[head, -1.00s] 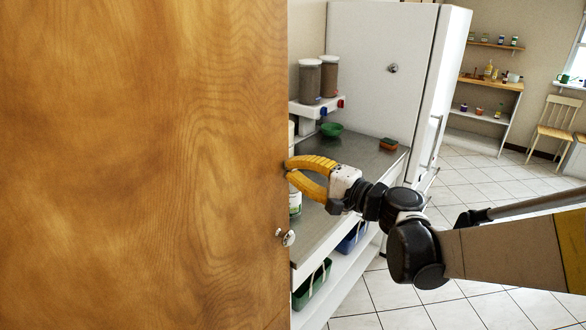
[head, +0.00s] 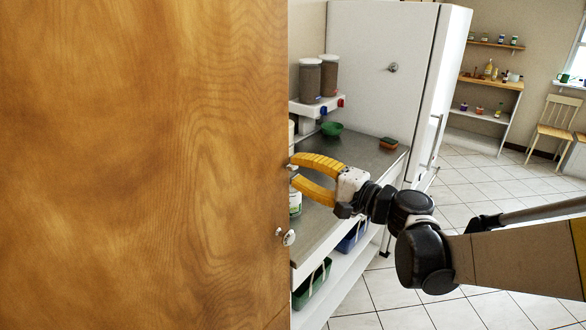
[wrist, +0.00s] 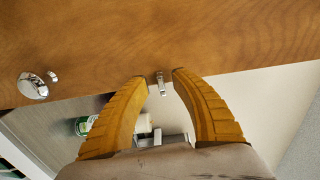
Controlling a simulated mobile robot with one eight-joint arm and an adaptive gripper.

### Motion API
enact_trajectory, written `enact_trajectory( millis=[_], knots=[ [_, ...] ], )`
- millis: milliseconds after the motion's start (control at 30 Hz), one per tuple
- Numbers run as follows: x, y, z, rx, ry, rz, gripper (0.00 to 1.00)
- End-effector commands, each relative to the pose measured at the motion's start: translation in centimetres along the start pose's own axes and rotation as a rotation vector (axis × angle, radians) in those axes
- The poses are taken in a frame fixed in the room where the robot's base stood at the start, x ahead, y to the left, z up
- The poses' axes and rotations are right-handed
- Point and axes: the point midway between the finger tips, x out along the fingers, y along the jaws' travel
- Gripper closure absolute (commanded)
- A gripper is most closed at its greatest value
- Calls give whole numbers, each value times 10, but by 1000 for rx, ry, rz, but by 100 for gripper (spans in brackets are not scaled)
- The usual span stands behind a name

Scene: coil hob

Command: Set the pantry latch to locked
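The wooden door (head: 150,165) fills the left of the head view. A small metal latch tab (wrist: 161,84) sticks out at the door's edge in the wrist view. It shows as a tiny bright piece at the door edge in the head view (head: 291,167). My gripper (wrist: 157,77) has its yellow fingers apart, one on each side of the latch. The gripper is also at the door's edge in the head view (head: 292,170). I cannot tell whether either finger touches the latch or the door.
A round metal knob (head: 288,237) is on the door below my gripper; it is at left in the wrist view (wrist: 33,86). Behind stand a steel counter (head: 360,165) with jars (head: 308,82), a green bowl (head: 332,129) and a white fridge (head: 385,60). Tiled floor is open at right.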

Motion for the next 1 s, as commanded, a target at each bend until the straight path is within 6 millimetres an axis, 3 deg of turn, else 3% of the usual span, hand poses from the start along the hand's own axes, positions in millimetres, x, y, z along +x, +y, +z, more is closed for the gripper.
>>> enact_trajectory(
  millis=[200, 433, 600, 1000],
  knots=[
    [-50, 0, -1, 0, 6, 0, 69],
    [-91, 0, -1, 0, 4, 0, 69],
    [-102, 0, 0, 0, 2, 0, 69],
    [-102, 8, 9, -23, -3, 53, 69]
  ],
)
